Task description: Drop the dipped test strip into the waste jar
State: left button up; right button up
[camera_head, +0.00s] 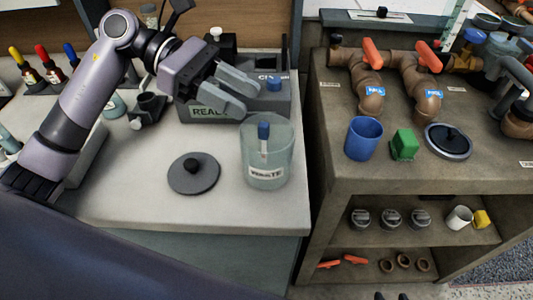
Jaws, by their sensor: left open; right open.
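The clear waste jar (272,176), with a "WASTE" label, stands open near the front right of the white counter. A white strip with a blue top (263,132) shows upright within the jar's outline and appears to be inside it. Its lower end is hard to see behind the label. My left gripper (246,100) is open and empty, above and a little left of the jar, apart from the strip. The dark round lid (193,174) with a black knob lies on the counter left of the jar. My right gripper is out of view.
A grey box (277,101) with a "READ" marking stands behind the jar. A small black holder (148,107) and dropper bottles (52,72) are further left. Right of a gap, a bench holds a blue cup (363,138), a green block (404,144) and pipes.

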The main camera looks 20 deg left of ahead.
pick_arm(q)
jog(key=shift+b+v, duration=0.4)
jog(key=shift+v, duration=2.05)
jog(key=shift+s, duration=0.1)
